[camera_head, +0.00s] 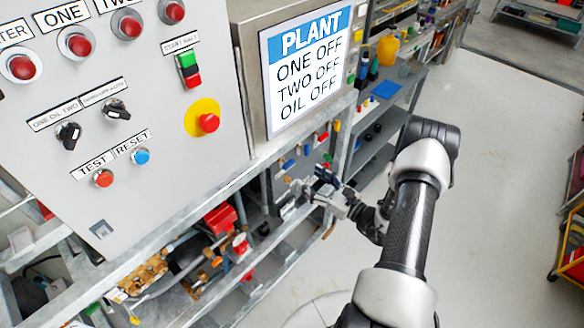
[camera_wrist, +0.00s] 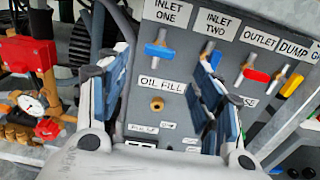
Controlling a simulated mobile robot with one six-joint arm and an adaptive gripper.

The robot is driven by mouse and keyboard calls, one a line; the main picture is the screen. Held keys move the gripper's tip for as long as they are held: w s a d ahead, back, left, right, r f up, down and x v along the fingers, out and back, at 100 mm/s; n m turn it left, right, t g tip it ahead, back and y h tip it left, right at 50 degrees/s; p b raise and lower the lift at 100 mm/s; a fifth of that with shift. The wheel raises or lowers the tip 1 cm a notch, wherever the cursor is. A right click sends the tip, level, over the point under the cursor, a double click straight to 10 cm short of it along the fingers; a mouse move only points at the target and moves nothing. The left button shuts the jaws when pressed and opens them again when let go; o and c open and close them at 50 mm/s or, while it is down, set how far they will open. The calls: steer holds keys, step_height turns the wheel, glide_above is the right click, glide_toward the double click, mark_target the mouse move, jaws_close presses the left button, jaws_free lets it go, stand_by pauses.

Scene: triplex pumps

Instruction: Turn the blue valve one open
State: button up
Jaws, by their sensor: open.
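The INLET ONE valve has a blue handle (camera_wrist: 159,51) on a metal stem in the upper middle of the wrist view. Its handle lies crosswise to the stem, under the INLET ONE label. It also shows as a small blue handle in the head view (camera_head: 288,164). My gripper (camera_wrist: 162,75) is open and empty, with its blue-grey finger pads apart to the left and right of this handle. In the head view my gripper (camera_head: 312,190) is in front of the valve panel. The INLET TWO blue handle (camera_wrist: 210,59) is partly hidden by my right finger.
A red OUTLET handle (camera_wrist: 257,75) and a yellow DUMP handle (camera_wrist: 291,85) are to the right. An OIL FILL hole (camera_wrist: 156,104) is below. Red pump parts (camera_wrist: 30,55) and frame rails stand left. A screen (camera_head: 310,65) reads ONE OFF.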

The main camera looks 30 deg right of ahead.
mark_target(291, 166)
steer(key=b+x, duration=0.1)
steer(key=x, duration=0.7)
steer(key=shift+w+a, duration=0.15)
steer(key=shift+w, duration=0.25)
steer(key=shift+c, duration=0.5)
steer(key=c, duration=1)
